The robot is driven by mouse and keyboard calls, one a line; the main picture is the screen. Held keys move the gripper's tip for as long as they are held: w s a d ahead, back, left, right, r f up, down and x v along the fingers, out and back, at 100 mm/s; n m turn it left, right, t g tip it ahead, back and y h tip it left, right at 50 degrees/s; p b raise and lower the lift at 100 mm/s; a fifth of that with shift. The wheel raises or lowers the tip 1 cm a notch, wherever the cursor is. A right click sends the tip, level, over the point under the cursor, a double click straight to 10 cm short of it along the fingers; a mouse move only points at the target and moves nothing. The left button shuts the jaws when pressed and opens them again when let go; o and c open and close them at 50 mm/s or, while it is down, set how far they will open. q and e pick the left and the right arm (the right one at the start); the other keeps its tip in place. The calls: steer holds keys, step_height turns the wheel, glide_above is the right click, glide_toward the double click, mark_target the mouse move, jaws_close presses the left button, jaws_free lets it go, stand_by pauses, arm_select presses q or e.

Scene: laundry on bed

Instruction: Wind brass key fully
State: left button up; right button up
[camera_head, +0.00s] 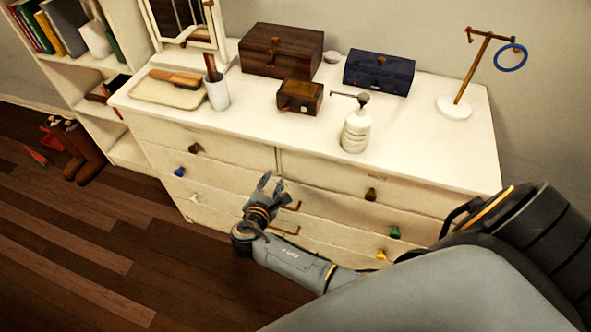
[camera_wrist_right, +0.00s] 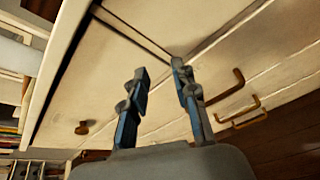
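A small wooden box (camera_head: 302,93) stands on the dresser top, between a larger dark wooden box and a white pump bottle. A small brass-coloured piece (camera_head: 284,108) shows at its front left; it is too small to tell whether this is the key. My right gripper (camera_head: 272,181) is in front of the dresser's drawer fronts, below the small box and apart from it. In the right wrist view the gripper (camera_wrist_right: 158,68) is open, with nothing between its fingers, facing the drawer fronts. My left gripper is not in view.
The dresser (camera_head: 440,136) also holds a large wooden box (camera_head: 281,52), a blue box (camera_head: 379,74), the pump bottle (camera_head: 356,130), a cup (camera_head: 217,93), a tray (camera_head: 160,95) and a ring stand (camera_head: 455,106). Drawer knobs and handles (camera_head: 287,231) stick out near my right gripper.

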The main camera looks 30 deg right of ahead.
steer(key=s+f+m+g+y+p, duration=0.1)
steer(key=s+f+m+g+y, duration=0.1)
steer(key=s+f, duration=0.4)
steer(key=s+f+m+g+y+p, duration=0.1)
steer(key=s+f, duration=0.5)
steer(key=f, duration=0.6)
steer(key=shift+s+a+f+m+g+y, duration=0.3)
steer(key=shift+s+m+g+y, duration=0.1)
steer(key=shift+g+y, duration=0.4)
